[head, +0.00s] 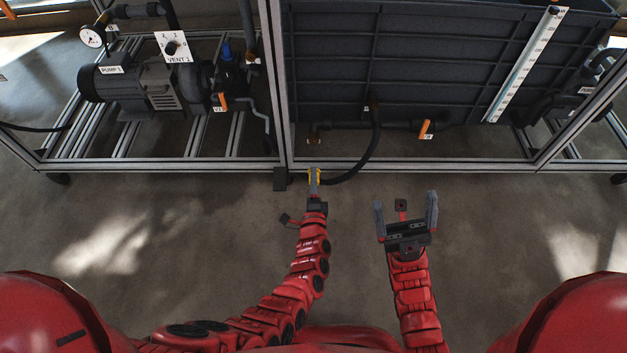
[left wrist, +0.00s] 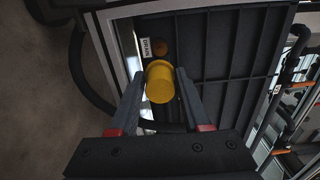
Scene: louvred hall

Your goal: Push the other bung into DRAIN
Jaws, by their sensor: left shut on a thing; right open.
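A yellow bung (left wrist: 160,82) sits between the fingers of my left gripper (left wrist: 156,92) in the left wrist view. In the head view my left gripper (head: 314,185) is shut on it, and a little yellow shows beside the fingers. The bung appears in front of this fitting; the gap cannot be judged. In the head view a brownish fitting (head: 313,127) is low on the dark tank. My right gripper (head: 405,206) is open and empty over the floor.
The dark tank (head: 400,60) stands in a metal frame whose lower rail (head: 430,166) runs just beyond my grippers. A black hose (head: 373,150) curves down near my left gripper. A pump (head: 130,85) stands at left. Floor around my right gripper is clear.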

